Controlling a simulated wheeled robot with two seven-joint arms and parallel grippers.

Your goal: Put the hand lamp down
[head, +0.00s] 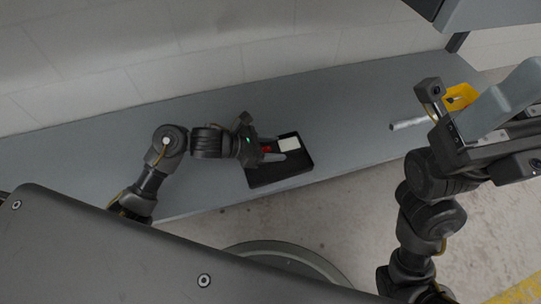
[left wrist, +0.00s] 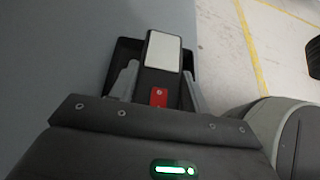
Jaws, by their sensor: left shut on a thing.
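The hand lamp is dark, with a white panel (head: 289,144) and a red patch. In the left wrist view the lamp (left wrist: 163,52) lies lengthwise between the fingers, its white face toward the camera. My left gripper (head: 274,154) is shut on it. The lamp is over or in a black tray (head: 283,180) on the grey bench; I cannot tell whether it touches the tray floor. The tray's rim also shows behind the lamp in the left wrist view (left wrist: 120,51). My right gripper (head: 505,110) is at the right; its jaw state is unclear.
The long grey bench (head: 350,95) is clear left of the tray and behind it. A silver cylinder (head: 407,124) and a yellow object (head: 460,96) are at the right, near my right arm. A grey panel (head: 490,12) overhangs the upper right corner.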

